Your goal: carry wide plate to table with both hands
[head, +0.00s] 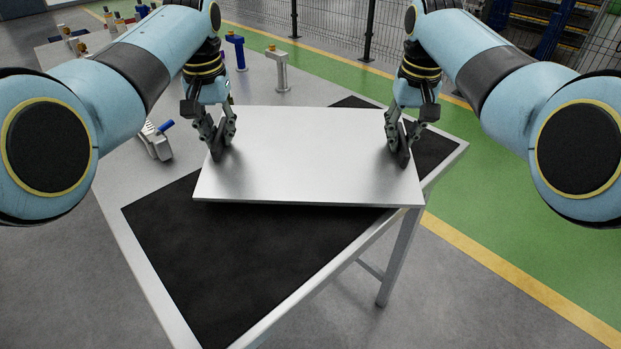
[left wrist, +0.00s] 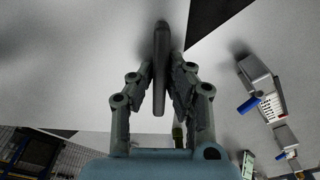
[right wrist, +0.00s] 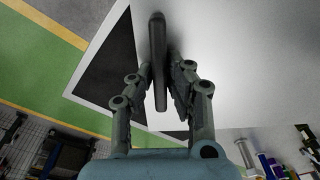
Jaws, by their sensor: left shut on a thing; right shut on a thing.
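The wide plate (head: 310,150) is a flat silver sheet with a dark upright handle near each short end. It is over the table (head: 130,235), which has a light frame and a black mat (head: 250,250). I cannot tell whether the plate touches the mat. My left gripper (head: 218,150) is shut on the plate's left handle, which also shows in the left wrist view (left wrist: 160,65). My right gripper (head: 402,150) is shut on the right handle, seen in the right wrist view (right wrist: 158,60). The plate hides the middle of the mat.
A grey device with a blue lever (head: 157,140) lies on the table left of the plate. A blue post (head: 237,50) and a grey post (head: 277,70) stand behind it. Several small parts are at the far left. A wire fence (head: 340,25) runs behind the green floor strip.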

